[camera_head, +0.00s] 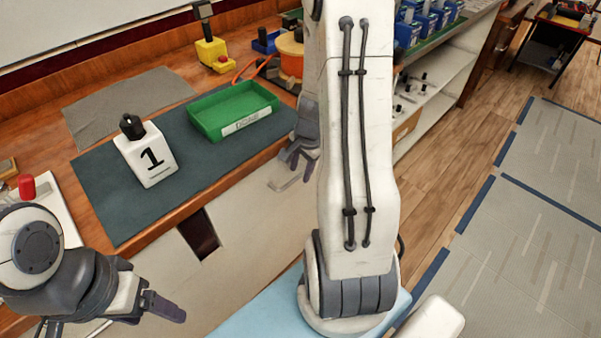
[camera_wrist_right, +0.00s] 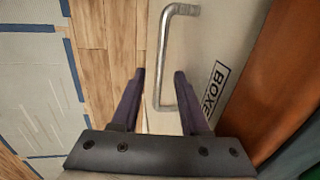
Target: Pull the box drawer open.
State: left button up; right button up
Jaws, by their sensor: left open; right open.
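The box drawer's pale front (camera_wrist_right: 207,60) with a "BOXES" label shows in the right wrist view. Its metal bar handle (camera_wrist_right: 157,55) runs between the spread fingers of my right gripper (camera_wrist_right: 159,78), which is open. Whether a finger touches the handle I cannot tell. In the head view my right gripper (camera_head: 297,158) is beside the bench front, partly hidden by my right arm, with the handle (camera_head: 287,183) just below it. The drawer looks flush with the bench front. My left gripper (camera_head: 150,302) is open and empty at the lower left, away from the drawer.
A dark recess (camera_head: 198,235) opens in the bench front. Wood floor (camera_head: 440,175) lies clear at the right.

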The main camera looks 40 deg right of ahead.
jog(key=shift+f, duration=0.25)
grip_shut()
dwell(1.4)
